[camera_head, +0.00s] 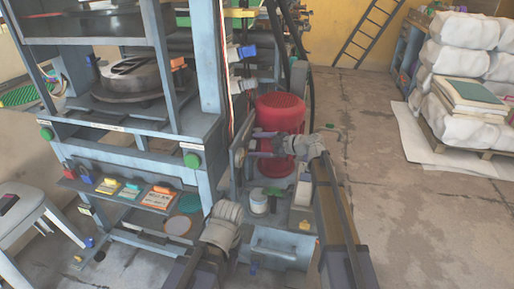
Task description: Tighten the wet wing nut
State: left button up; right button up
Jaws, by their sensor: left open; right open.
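My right gripper (262,147) is open beside the red motor-like drum (281,112), with its fingers pointing left at the press's side frame. I cannot tell whether it touches anything. My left gripper (226,212) is lower, in front of the press's lower right corner; its fingers are hardly visible. I cannot make out a wing nut for certain or see which part is wet. Small coloured parts on the press include a blue one (247,51) on the upright, a green one (192,160) on the front corner and an orange one (178,63) by the round plate.
A shelf with coloured tags (132,192) runs along the press front. A white jar (259,203) and a grey-blue box (276,246) stand low by my arms. A stool (30,212) is at left. Stacked white sacks (462,72) fill the right. The floor between is clear.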

jog(key=shift+a, duration=0.15)
grip_shut()
dwell(0.6)
